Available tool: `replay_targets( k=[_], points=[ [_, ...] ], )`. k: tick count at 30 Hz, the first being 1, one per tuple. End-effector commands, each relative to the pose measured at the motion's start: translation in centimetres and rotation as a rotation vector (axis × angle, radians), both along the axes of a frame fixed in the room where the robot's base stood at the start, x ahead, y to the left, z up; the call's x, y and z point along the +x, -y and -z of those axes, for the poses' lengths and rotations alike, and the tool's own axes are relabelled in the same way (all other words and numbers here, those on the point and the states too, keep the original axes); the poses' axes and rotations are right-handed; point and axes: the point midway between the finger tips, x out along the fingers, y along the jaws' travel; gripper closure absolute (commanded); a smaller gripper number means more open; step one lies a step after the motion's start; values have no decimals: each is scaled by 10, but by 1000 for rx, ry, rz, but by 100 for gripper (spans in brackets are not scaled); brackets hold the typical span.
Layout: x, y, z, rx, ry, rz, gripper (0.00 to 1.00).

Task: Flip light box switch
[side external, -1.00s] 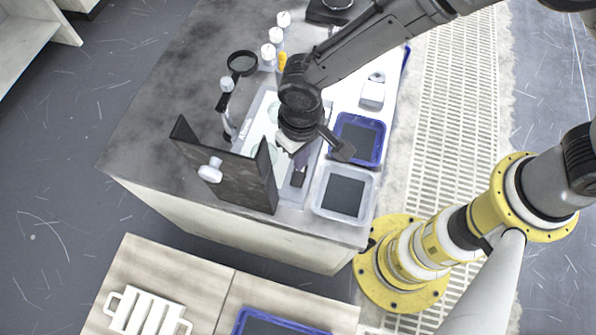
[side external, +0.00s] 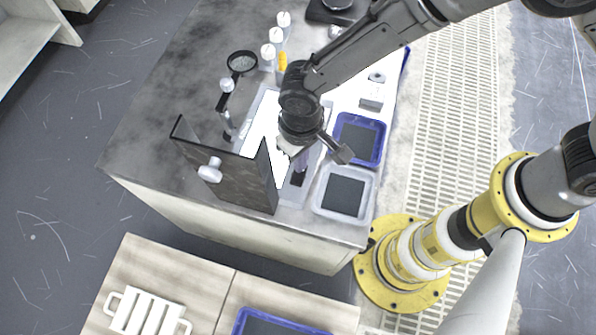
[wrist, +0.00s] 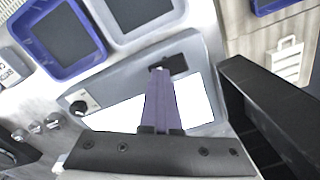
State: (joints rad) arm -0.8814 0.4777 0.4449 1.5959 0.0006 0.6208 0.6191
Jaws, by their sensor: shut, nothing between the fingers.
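The light box (side external: 262,125) lies on the bench, its panel glowing plain white; it also shows in the wrist view (wrist: 200,103). Its black switch (wrist: 179,63) is on the grey frame near the far edge in the wrist view, and shows as a dark patch in the side view (side external: 297,179). My gripper (wrist: 160,69) has its purple fingers together and empty, with the tips at the left edge of the switch. I cannot tell whether they touch it. In the side view my gripper (side external: 300,165) is partly hidden by my wrist.
A dark upright panel (side external: 230,175) with a white handle stands close in front of the light box. A blue tray (side external: 382,151) and a pale tray (side external: 318,205) sit right beside it. White-capped bottles (side external: 276,35) and a magnifier (side external: 242,62) stand behind and left.

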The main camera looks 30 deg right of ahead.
Motion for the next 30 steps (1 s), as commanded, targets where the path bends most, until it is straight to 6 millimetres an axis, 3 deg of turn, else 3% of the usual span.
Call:
replay_targets(
  k=[5,30],
  points=[
    [0,1,-1,-2,-1,0,100],
    [0,0,-62,-1,0,0,100]
  ],
)
